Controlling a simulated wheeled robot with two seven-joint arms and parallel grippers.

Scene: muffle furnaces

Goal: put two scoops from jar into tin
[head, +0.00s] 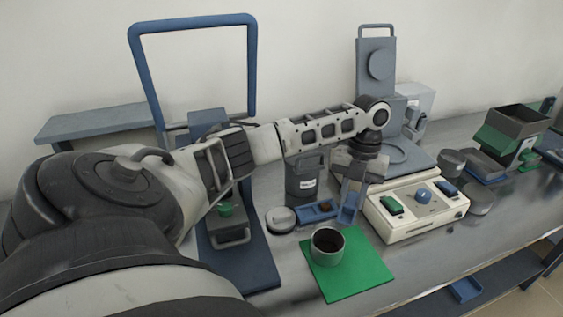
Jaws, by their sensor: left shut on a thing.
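A dark grey jar (303,184) with a white label stands in the middle of the bench. An open round tin (327,259) with a dark inside stands on a green mat (362,271) in front of it. My left arm reaches over the bench from the left. My left gripper (352,176) points down just right of the jar. It is shut on a blue scoop (348,207), which hangs low beside a small blue tray (312,214); whether they touch is unclear. Whether the scoop holds anything is hidden. My right gripper is out of view.
A round pale lid (280,219) lies left of the blue tray. A cream control box (415,216) with green and blue switches stands close right of the scoop. A blue-framed press (238,262) stands left. Containers and boxes fill the right side.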

